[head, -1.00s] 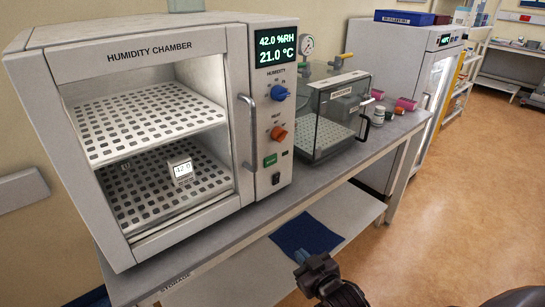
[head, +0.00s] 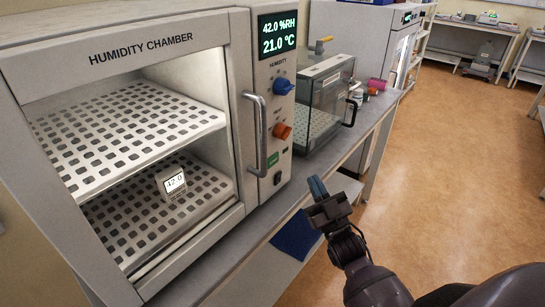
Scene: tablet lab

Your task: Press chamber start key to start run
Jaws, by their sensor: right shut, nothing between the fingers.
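The humidity chamber (head: 141,38) fills the left of the head view, its door closed. Its control column carries a lit display (head: 278,35) reading 42.0 %RH and 21.0 °C. Below it are a blue humidity knob (head: 283,86) and an orange knob (head: 282,130). A small green key (head: 272,159) sits under the orange knob, with a small dark switch (head: 277,178) below; their lettering is too small to read. My right gripper (head: 317,186) is shut and empty, its blue fingertips right of the column and apart from it. My left gripper is not in view.
The door handle (head: 256,135) sticks out left of the controls. A clear desiccator box (head: 326,98) stands on the bench (head: 358,143) right of the chamber. A blue mat (head: 296,236) lies on the lower shelf. Open floor is at right.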

